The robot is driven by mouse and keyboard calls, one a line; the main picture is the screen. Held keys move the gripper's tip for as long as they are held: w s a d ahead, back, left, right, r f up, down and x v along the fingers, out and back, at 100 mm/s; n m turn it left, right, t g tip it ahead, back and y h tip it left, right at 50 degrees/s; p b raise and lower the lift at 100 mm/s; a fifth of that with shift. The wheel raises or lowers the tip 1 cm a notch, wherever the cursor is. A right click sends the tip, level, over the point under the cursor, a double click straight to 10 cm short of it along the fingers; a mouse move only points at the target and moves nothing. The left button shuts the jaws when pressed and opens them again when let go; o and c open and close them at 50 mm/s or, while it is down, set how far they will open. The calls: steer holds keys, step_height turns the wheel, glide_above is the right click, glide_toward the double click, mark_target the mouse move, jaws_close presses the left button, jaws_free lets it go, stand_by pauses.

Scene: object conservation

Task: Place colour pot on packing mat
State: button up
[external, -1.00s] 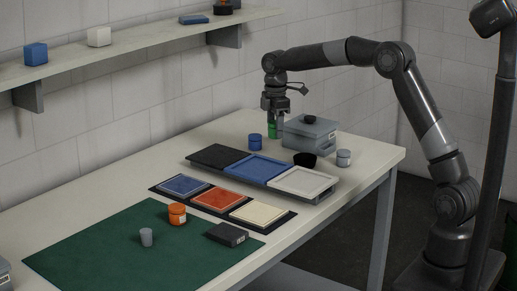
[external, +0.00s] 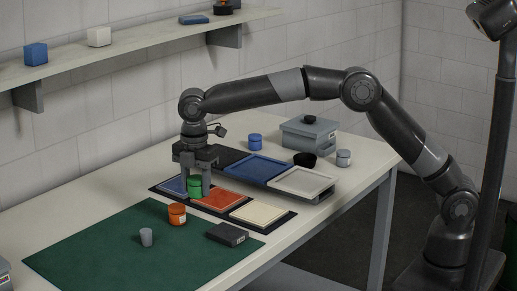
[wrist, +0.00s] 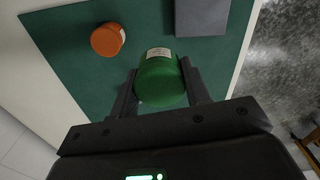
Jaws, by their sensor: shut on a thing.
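The green colour pot (external: 194,186) is between the fingers of my gripper (external: 196,191), which is shut on it. It appears held above the blue and orange panels, short of the mat in the external view. In the wrist view the pot (wrist: 160,78) shows with a white label, between both fingers. The dark green packing mat (external: 110,250) covers the near left of the table. It also shows in the wrist view (wrist: 70,75), beyond the pot.
On the mat are an orange pot (external: 177,214), a small grey cup (external: 146,237) and a dark grey block (external: 227,234). Right of my gripper lie a cream panel (external: 255,213) and trays (external: 300,181). The mat's front left area is clear.

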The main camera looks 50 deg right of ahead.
steer(key=s+a, duration=0.3)
steer(key=a, duration=0.1)
glide_above(174, 263)
steer(key=shift+n, duration=0.4)
step_height(174, 263, down, 7)
steer(key=shift+s, duration=0.1)
steer(key=shift+f, duration=2.05)
steer(key=o, duration=1)
steer(key=shift+f, duration=0.1)
steer(key=shift+r, duration=6.15)
